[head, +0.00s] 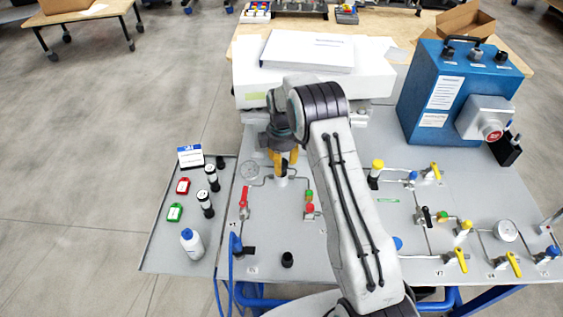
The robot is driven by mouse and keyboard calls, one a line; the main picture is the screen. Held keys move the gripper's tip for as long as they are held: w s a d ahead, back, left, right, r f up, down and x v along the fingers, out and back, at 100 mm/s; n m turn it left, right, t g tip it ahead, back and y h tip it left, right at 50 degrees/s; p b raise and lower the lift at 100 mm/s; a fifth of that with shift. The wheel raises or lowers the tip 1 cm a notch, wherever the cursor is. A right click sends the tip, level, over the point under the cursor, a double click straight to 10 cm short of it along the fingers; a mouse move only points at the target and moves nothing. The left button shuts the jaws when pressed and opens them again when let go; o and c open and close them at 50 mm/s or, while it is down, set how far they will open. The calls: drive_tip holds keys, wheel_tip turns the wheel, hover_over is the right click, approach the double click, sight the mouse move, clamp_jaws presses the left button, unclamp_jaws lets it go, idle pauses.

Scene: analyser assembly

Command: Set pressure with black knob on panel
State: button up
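My gripper (284,162) points down over the upper left part of the grey panel (270,225). Yellow parts show at its end, just above a small light grey fitting (282,182) on the panel. Whether it touches the fitting, and whether its fingers are open or shut, I cannot tell. A pressure gauge (249,170) sits just left of the gripper. A black knob (287,259) stands on the panel's lower left part, apart from the gripper. Any knob directly under my gripper is hidden. My arm covers the panel's middle.
A red-handled valve (244,198) and red and green fittings (309,205) flank the gripper. A white box unit (250,87) stands behind it. A blue cabinet (440,95) stands at back right. A side shelf (165,255) holds a white bottle (192,243), vials and tags.

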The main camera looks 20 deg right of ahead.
drive_tip(key=c, duration=0.7)
drive_tip(key=shift+c, duration=0.2)
